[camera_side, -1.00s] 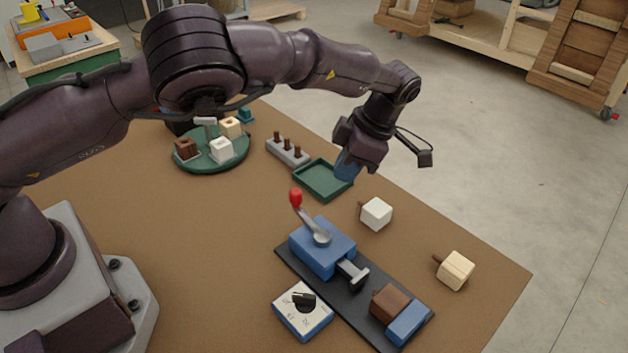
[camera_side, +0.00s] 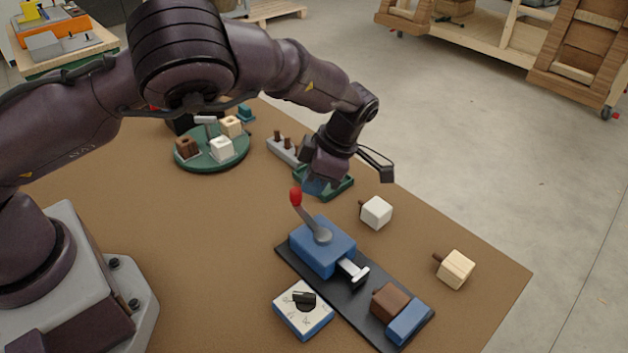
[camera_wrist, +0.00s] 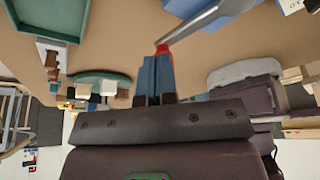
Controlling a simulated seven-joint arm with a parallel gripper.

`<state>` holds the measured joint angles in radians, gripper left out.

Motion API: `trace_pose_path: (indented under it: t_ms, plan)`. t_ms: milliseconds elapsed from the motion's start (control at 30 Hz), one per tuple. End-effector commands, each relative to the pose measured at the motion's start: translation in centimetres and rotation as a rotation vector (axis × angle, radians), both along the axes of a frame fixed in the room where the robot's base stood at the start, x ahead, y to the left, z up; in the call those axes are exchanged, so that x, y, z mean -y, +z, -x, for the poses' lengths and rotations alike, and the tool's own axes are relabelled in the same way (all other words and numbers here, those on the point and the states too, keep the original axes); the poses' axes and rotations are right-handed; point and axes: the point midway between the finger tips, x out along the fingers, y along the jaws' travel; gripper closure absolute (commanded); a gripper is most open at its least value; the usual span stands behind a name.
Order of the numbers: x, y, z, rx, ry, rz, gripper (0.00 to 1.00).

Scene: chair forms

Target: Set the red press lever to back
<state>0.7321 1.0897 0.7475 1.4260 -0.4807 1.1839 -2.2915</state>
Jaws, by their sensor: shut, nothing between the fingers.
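The press lever has a red knob (camera_side: 296,197) on a bent silver shaft (camera_side: 308,222). It rises from a blue press block (camera_side: 322,250) on a dark base plate (camera_side: 370,316), and leans up and to the left in the side view. My gripper (camera_side: 311,188) is low, just behind and right of the knob. Its blue fingers are together and empty. In the wrist view the red knob (camera_wrist: 163,49) shows right at the tips of my gripper (camera_wrist: 156,60), partly hidden by them. I cannot tell whether they touch.
A green tray (camera_side: 343,190) and a grey peg rack (camera_side: 280,150) stand behind my gripper. A white cube (camera_side: 376,212) and a cream cube (camera_side: 456,269) lie to the right. A dial box (camera_side: 302,312) is in front. The table left of the press is clear.

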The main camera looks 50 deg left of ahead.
Motion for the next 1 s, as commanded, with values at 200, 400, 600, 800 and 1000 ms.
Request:
trace_pose_path:
  t_ms: [200, 400, 600, 800, 1000]
  plan:
    - [-0.6, 0.0, 1.2, -0.002, 0.096, 0.002, 1.00]
    - [-0.6, 0.0, 1.3, -0.001, 0.093, 0.000, 1.00]
    - [-0.5, -0.1, 1.1, -0.001, 0.092, 0.000, 1.00]
    - [0.9, -0.1, -0.7, 0.001, 0.089, 0.001, 1.00]
    - [2.6, 2.5, -2.7, 0.006, 0.091, 0.004, 1.00]
